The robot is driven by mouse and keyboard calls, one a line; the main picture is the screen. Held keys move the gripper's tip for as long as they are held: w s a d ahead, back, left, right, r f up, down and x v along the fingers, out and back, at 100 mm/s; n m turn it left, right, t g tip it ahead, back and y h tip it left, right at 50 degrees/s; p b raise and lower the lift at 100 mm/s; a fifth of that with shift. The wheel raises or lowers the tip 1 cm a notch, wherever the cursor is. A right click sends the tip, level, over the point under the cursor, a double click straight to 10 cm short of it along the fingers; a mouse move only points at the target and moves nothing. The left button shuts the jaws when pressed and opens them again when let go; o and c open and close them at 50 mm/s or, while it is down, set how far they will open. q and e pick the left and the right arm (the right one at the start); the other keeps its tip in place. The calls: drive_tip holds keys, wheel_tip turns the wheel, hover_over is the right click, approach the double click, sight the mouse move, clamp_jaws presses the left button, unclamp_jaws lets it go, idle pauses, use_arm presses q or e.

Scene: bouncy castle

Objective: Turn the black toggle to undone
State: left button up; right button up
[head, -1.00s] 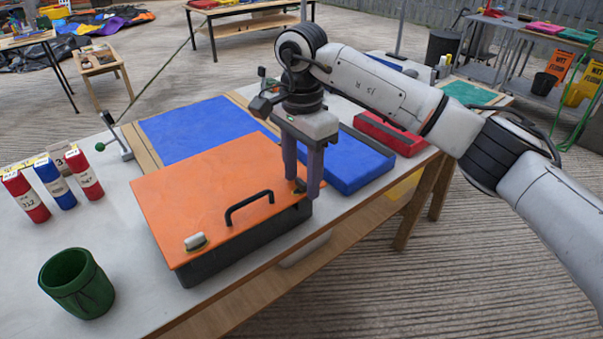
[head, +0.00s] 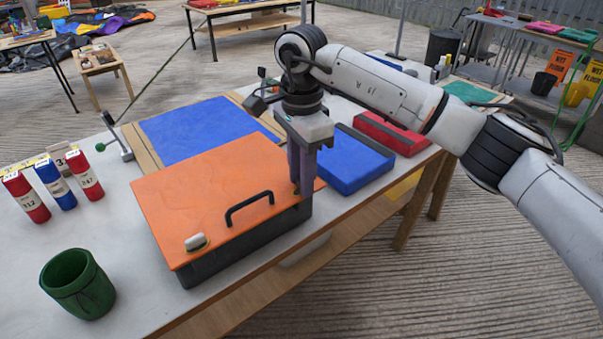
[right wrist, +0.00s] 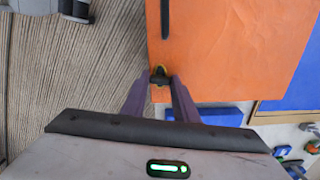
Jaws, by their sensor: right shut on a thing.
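An orange lid (head: 220,190) lies on a dark grey box (head: 240,250) on the table. The black toggle (right wrist: 158,77), with a yellow edge around it, is at the lid's border in the right wrist view. In the head view my fingers hide it, at the lid's right corner. My right gripper (head: 302,191) points straight down there, and its purple fingertips (right wrist: 161,86) are closed on the toggle from both sides. A pale latch (head: 195,242) sits near the lid's front corner. My left gripper is not in view.
A black handle (head: 249,208) rises from the lid close to my gripper. A blue box (head: 350,163) and a red box (head: 390,135) stand to the right. A green cup (head: 77,284) and several red and blue tubes (head: 53,184) stand on the left.

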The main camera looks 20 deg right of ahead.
drive_tip(key=m, duration=0.3)
drive_tip(key=shift+r+m, duration=0.1)
drive_tip(key=shift+m, duration=0.2)
drive_tip(key=m+p, duration=0.1)
drive_tip(key=m, duration=0.3)
drive_tip(key=shift+m, duration=0.3)
drive_tip(key=m, duration=0.4)
drive_tip(key=shift+m, duration=1.8)
drive_tip(key=o, duration=1.1)
drive_tip(key=shift+c, duration=0.2)
wheel_tip(320, 180, up, 10)
drive_tip(key=shift+r, duration=0.15)
